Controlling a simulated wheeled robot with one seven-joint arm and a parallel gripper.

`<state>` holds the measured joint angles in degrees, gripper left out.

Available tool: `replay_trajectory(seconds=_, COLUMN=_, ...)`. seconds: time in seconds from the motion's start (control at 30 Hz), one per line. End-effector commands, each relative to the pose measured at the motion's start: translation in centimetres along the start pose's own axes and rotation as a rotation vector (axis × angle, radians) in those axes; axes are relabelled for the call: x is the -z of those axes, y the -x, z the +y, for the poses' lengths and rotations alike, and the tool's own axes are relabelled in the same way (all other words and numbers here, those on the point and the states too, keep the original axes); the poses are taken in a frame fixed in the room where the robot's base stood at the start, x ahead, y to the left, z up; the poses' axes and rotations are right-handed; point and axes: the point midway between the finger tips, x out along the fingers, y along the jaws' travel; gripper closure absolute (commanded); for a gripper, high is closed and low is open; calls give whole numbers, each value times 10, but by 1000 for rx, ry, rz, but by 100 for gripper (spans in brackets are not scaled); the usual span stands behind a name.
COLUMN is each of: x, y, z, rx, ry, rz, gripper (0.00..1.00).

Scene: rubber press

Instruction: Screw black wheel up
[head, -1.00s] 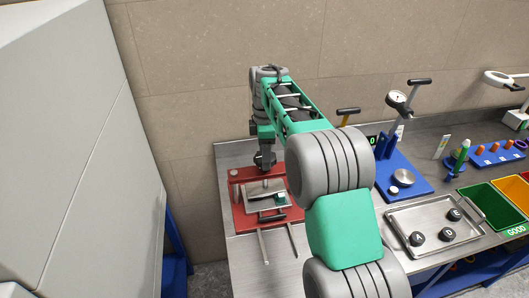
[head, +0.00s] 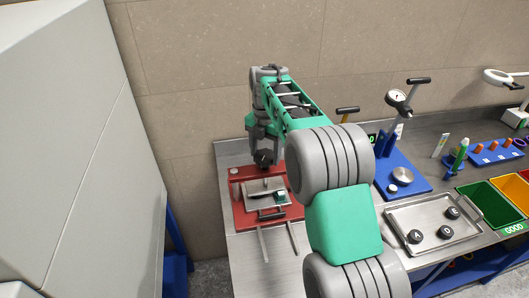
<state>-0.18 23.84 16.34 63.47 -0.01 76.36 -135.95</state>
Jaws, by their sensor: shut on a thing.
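The black wheel (head: 264,158) is at the end of my arm, above the red press (head: 238,213) at the left end of the bench. My gripper (head: 262,146) is shut on the wheel from above; its fingers are small and dark here, so the exact grip is hard to see. A grey metal plate (head: 252,188) with a dark handle (head: 267,217) lies on the press under the wheel. My arm hides the press's right side.
A steel tray (head: 398,231) with several black lettered knobs is at right. Behind it stands a blue gauge stand (head: 415,183). Green (head: 490,205) and yellow bins are at far right. A grey cabinet (head: 70,150) fills the left.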

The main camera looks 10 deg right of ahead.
Motion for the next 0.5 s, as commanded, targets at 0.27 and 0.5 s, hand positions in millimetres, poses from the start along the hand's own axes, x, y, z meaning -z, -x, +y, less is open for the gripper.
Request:
replay_trajectory(seconds=0.27, x=0, y=0, z=0, rx=1, ry=150, rz=1, gripper=77)
replay_trajectory(seconds=0.5, x=0, y=-1, z=0, rx=1, ry=204, rz=1, gripper=77)
